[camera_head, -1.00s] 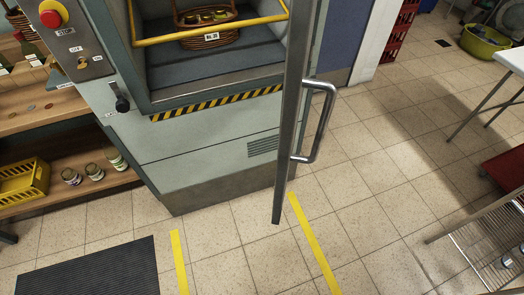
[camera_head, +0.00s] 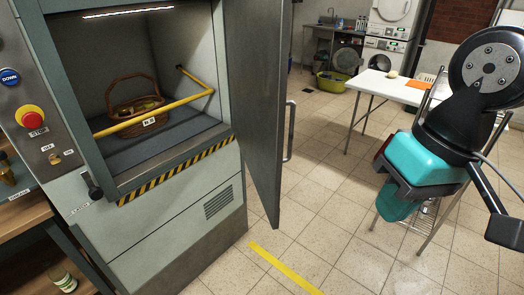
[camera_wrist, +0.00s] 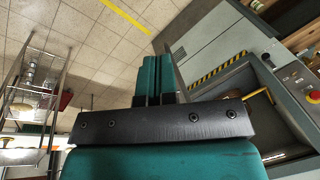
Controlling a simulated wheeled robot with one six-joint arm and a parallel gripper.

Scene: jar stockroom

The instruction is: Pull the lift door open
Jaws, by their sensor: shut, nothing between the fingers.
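The lift door (camera_head: 254,100) is a grey panel hinged at the right side of the lift cabinet (camera_head: 150,205). It stands swung out from the front, so the compartment shows. Its bar handle (camera_head: 290,131) is on the door's right face, with nothing holding it. My gripper (camera_head: 397,210), teal and black, is in the air to the right of the door, apart from the handle. In the wrist view its two teal fingers (camera_wrist: 153,60) are together with nothing between them. The lift cabinet is also in the wrist view (camera_wrist: 214,45), on the right.
A wicker basket (camera_head: 137,107) stands inside the lift behind a yellow bar (camera_head: 150,122). A control panel (camera_head: 40,125) is at left. A white table (camera_head: 385,88) stands behind my arm. Tiled floor (camera_head: 320,185) between door and table is clear. A wire rack (camera_wrist: 35,95) shows in the wrist view.

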